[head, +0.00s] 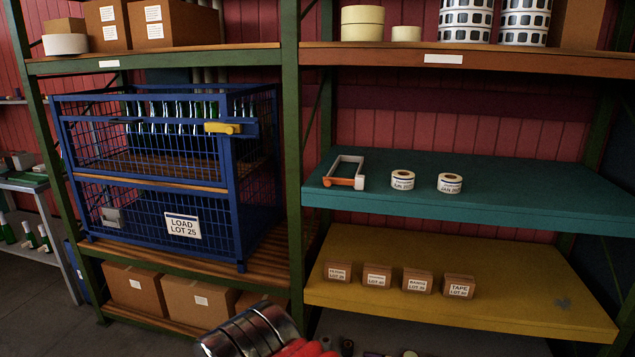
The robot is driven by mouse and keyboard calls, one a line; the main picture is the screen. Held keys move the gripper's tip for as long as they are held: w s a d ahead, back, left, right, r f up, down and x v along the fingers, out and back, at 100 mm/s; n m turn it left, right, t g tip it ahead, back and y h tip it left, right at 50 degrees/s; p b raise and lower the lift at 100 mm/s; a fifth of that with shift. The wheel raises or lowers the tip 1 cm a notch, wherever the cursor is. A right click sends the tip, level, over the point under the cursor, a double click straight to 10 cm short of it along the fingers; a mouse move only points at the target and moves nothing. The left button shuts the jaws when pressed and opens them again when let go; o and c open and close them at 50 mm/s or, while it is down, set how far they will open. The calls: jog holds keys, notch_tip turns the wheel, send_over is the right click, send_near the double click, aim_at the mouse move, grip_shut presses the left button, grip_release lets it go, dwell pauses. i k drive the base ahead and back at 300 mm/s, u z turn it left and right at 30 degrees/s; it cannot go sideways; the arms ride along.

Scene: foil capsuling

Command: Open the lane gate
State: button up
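No part is labelled as a lane gate. A blue wire cage (180,185) stands on the left rack shelf, with a sign reading LOAD LOT 25 (183,226) on its lower front. A yellow handle (222,128) sits at the upper right of its front, on a blue bar. The upper front of the cage looks closed by a mesh panel below that bar. Several green bottles (170,113) stand inside, behind the bar. My gripper's fingers are not visible; a silver banded part and a red part at the bottom edge look like my arm.
Right of the cage, a teal shelf (480,190) holds a grey frame with an orange bar (344,181) and two labelled rolls (403,181). The yellow shelf (500,302) below holds several labelled boxes. A green post (291,150) separates the bays. Cartons (135,290) sit under the cage.

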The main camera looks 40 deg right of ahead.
aim_at(327, 181)
jog(key=z, duration=0.35)
jog(key=i, duration=1.05)
jog(key=z, duration=0.45)
